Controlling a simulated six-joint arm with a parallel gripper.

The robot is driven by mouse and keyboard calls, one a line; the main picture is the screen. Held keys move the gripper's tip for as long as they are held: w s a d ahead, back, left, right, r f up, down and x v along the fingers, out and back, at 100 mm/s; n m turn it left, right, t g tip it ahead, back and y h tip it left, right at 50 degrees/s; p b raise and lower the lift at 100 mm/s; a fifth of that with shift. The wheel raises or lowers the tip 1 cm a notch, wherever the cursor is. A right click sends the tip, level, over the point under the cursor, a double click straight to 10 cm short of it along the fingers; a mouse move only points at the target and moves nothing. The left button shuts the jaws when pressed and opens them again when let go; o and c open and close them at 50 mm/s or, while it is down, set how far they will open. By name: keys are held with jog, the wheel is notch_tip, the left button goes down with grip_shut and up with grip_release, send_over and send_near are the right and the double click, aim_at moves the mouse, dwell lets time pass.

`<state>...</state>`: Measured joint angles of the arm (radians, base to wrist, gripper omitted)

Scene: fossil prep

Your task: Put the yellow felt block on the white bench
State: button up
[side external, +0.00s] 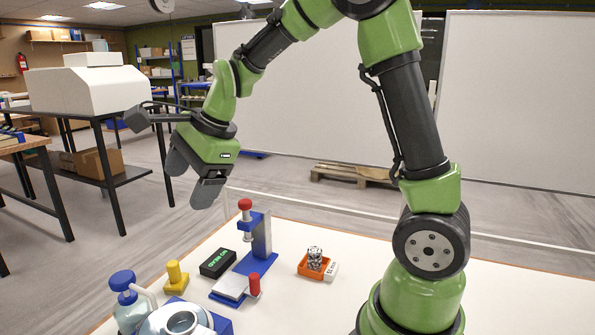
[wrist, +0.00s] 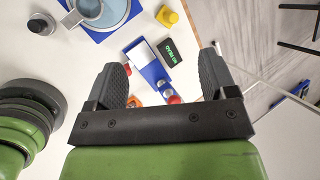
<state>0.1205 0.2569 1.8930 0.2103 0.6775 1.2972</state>
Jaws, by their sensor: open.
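The yellow felt block (side external: 175,278) stands upright toward the left of the white bench (side external: 325,310), with a wider base and a narrower top. It appears to rest directly on the bench surface. It also shows near the top edge of the wrist view (wrist: 167,16). My gripper (side external: 192,180) is open and empty, high above the bench and above the yellow block. In the wrist view its two dark fingers (wrist: 163,62) are spread wide, with the block beyond the fingertips.
A blue press stand (side external: 260,240) with red knobs and a black box with a green display (side external: 217,263) stand right of the block. A blue-capped bottle (side external: 127,300) and a round vessel (side external: 180,322) are in front. An orange tray (side external: 309,270) lies further right.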

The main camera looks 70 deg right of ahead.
jog(key=s+a+r+n+t, duration=0.1)
jog(key=s+r+n, duration=0.1)
jog(key=s+n, duration=0.6)
jog(key=s+a+r+n+t, duration=0.1)
jog(key=s+a+r+n, duration=0.1)
jog(key=s+n, duration=0.7)
jog(key=shift+s+a+r, duration=0.2)
jog(key=shift+s+r, duration=0.55)
jog(key=shift+s, duration=0.75)
